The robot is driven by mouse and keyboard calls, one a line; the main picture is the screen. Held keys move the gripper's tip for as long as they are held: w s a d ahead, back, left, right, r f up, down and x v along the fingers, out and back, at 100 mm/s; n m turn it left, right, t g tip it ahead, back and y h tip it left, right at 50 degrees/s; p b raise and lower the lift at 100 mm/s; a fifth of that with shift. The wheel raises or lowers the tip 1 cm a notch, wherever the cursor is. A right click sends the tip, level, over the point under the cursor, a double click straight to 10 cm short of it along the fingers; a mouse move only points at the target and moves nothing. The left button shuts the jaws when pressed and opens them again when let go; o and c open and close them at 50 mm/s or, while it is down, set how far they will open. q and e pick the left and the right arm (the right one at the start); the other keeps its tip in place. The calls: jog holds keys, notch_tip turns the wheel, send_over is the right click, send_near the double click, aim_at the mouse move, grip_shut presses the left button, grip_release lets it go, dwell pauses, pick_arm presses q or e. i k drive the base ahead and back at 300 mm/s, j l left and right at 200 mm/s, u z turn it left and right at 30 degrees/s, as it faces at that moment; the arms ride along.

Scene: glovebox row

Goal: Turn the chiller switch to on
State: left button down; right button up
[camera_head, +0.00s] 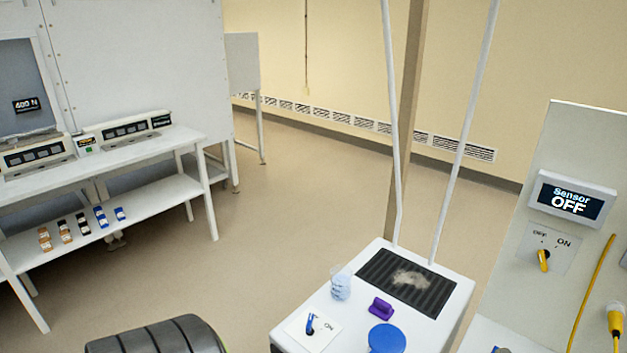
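A blue switch knob (311,325) sits on a white plate on top of a white cabinet (291,340) at the bottom centre. The word ON shows to the right of the knob, which stands roughly upright in the picture. A yellow switch knob (543,260) sits on a wall panel (575,150) at the right, with OFF and ON marked above it. Above it a display (571,202) reads "Sensor OFF". No label reading chiller is legible, so I cannot tell which switch is the chiller's. Neither of my grippers is in view.
The cabinet top also holds a dark ribbed mat (440,296), a clear cup (341,284), a purple block (381,308) and a blue round lid (387,338). A yellow cable (590,290) hangs at the right. A white bench (150,150) stands left. Open floor (270,220) lies between.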

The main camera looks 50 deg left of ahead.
aim_at(310, 323)
jog(key=u, duration=1.65)
